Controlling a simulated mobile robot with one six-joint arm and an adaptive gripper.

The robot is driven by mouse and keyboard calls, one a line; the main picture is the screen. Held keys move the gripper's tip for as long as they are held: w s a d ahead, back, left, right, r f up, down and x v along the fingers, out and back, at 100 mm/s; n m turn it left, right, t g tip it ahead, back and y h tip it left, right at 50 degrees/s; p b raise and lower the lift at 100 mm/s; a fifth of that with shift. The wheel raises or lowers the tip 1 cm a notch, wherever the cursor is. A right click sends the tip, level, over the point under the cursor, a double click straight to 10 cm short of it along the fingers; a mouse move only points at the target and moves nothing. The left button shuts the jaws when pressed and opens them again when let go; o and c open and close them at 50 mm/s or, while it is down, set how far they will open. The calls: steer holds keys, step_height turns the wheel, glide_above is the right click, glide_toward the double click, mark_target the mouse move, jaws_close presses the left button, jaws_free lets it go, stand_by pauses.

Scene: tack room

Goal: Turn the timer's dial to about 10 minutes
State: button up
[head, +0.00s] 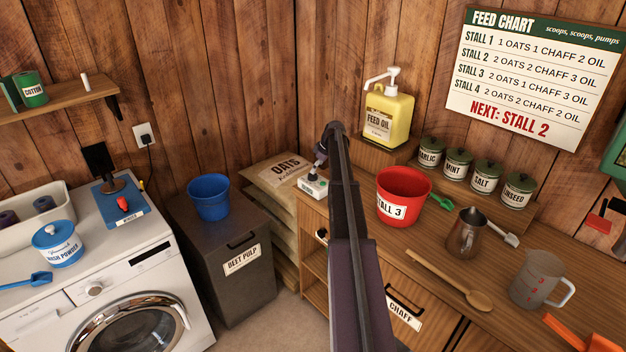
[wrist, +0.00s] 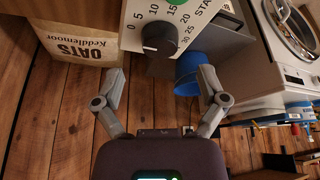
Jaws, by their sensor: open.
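The timer (wrist: 192,12) is a pale box at the top of the wrist view, with a black round dial (wrist: 159,38) and printed numbers from 0 to 30 around it. A green button and the start of the word "START" show beside the scale. I cannot clearly tell which number the dial points to. In the head view the timer (head: 313,188) sits at the left end of the wooden counter, partly behind my arm. My gripper (wrist: 160,74) is open and empty, its fingers spread apart just short of the dial, not touching it. It also shows small above the timer in the head view (head: 318,168).
A red STALL 3 bucket (head: 403,199) stands right of my arm on the counter (head: 435,265), with a green scoop beside it. The yellow feed oil bottle (head: 388,117) stands behind on a raised block. The oats sack (head: 278,178) and blue bucket (head: 209,196) are to the left.

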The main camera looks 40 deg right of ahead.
mark_target(313, 176)
steer(key=shift+b+x, duration=1.65)
steer(key=shift+x, duration=0.45)
steer(key=shift+a, duration=0.1)
steer(key=c, duration=1.2)
